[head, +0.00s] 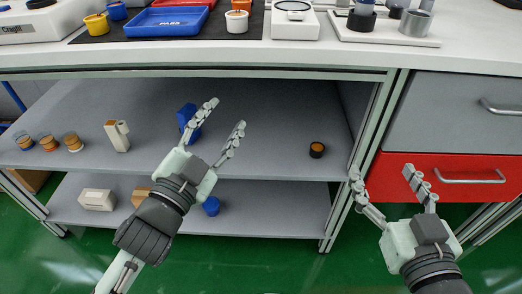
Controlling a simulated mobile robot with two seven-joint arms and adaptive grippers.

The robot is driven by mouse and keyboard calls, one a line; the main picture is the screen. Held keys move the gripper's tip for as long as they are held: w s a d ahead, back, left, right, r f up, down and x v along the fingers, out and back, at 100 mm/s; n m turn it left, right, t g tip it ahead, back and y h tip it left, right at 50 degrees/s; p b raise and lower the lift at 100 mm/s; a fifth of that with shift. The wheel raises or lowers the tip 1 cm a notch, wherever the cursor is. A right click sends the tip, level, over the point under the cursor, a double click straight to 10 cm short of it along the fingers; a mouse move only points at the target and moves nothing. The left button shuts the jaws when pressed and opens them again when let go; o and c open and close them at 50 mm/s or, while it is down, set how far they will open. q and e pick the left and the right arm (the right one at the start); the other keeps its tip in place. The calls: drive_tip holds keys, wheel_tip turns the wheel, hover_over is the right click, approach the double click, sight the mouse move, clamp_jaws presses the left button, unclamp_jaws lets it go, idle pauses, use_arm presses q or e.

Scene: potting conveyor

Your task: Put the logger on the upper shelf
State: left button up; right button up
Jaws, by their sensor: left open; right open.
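I cannot tell for certain which thing is the logger; a small white box (97,199) on the lower shelf (270,211) and a white upright device with a brown top (117,136) on the upper shelf (265,125) are candidates. My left gripper (227,114) is open and empty, its fingers in front of the upper shelf beside a blue block (186,115), which the gripper partly hides. My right gripper (382,172) is open and empty in front of the red drawer, right of the shelves.
Several amber jars (47,143) stand at the upper shelf's left; a dark round pot (317,149) stands at its right. A brown box (141,196) and a blue round thing (211,206) are on the lower shelf. A red drawer (440,177) is shut. The worktop (270,56) overhangs.

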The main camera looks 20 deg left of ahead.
use_arm(q)
drive_tip(key=s+d+f+n+g+h, duration=0.2)
drive_tip(key=d+n, duration=0.3)
drive_tip(key=d, duration=0.3)
drive_tip(key=shift+s+d+f+n+g+h, duration=0.2)
drive_tip(key=shift+s+f+n+g+h, duration=0.15)
drive_tip(key=shift+f+g, duration=0.2)
